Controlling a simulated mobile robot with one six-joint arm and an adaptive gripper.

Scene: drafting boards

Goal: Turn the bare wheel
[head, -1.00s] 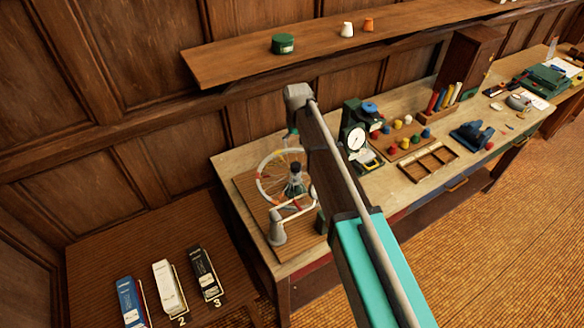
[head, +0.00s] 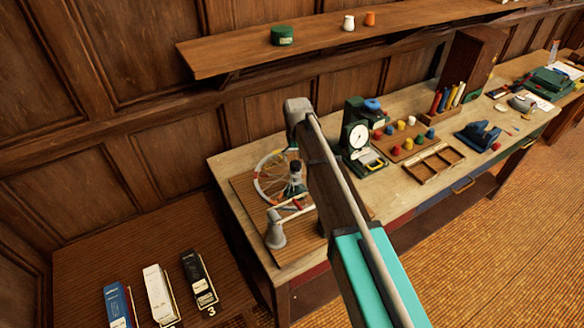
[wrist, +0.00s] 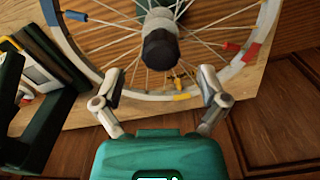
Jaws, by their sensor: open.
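The bare wheel (head: 258,178) stands on a wooden board at the near left end of the bench in the head view. It has a pale rim, thin spokes and coloured bands. In the wrist view the wheel's rim (wrist: 128,93) fills the upper part, with a dark hub (wrist: 160,48) and blue, red and yellow marks. My gripper (wrist: 161,85) is open, its fingers apart on either side of the lower rim near the yellow mark. I cannot tell whether either finger touches it. In the head view my arm hides most of the gripper.
A green dial device (head: 355,137) stands right of the wheel, near coloured pegs and a wooden divided tray (head: 434,162). A grey post (head: 275,230) stands in front of the wheel. A shelf (head: 340,45) runs above the bench. Several pedals lie on the low platform at left.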

